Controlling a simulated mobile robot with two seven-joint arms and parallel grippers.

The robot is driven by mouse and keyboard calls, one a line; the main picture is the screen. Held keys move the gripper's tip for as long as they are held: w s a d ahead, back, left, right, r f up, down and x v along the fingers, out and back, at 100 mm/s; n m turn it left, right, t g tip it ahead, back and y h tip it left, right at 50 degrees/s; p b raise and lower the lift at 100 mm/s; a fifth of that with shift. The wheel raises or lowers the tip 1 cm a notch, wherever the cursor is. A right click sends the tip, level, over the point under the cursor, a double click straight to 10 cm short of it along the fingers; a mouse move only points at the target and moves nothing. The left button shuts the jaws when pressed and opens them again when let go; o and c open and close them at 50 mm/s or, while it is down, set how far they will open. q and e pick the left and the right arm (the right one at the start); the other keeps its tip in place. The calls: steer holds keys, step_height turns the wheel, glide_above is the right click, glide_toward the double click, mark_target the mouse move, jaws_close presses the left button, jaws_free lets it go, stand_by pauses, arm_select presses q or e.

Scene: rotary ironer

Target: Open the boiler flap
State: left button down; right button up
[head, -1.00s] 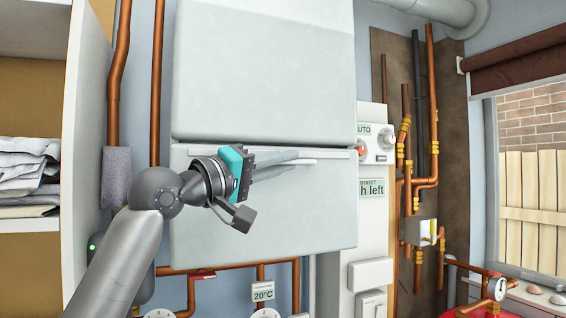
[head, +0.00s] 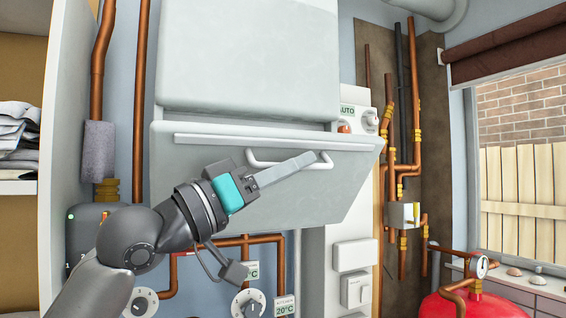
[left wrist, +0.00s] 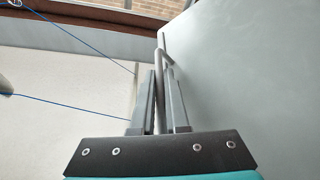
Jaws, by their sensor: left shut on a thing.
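The boiler flap (head: 265,195) is the lower grey panel of the boiler (head: 250,60). Its top edge is tilted out from the boiler body, so it stands partly open. A pale bar handle (head: 262,163) runs along the flap's upper part. My left gripper (head: 305,162) is shut on the handle near its right end. In the left wrist view the handle (left wrist: 160,80) passes between the two fingers, with the flap's face (left wrist: 240,70) to the right. My right gripper is in neither view.
Copper pipes and dials (head: 248,303) are below the flap. A control panel (head: 357,120) and more pipes stand to the right. A shelf unit with folded cloth (head: 18,135) is at the left. A red tank (head: 462,305) is at the lower right.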

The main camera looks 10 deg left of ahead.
arm_select(q)
steer(key=s+d+f+m+g+h+b, duration=0.2)
steer(key=s+f+m+b, duration=0.1)
steer(key=f, duration=0.6)
steer(key=shift+m+b, duration=0.45)
steer(key=shift+m, duration=0.35)
steer(key=c, duration=0.9)
jaws_free()
steer(key=shift+a, duration=0.1)
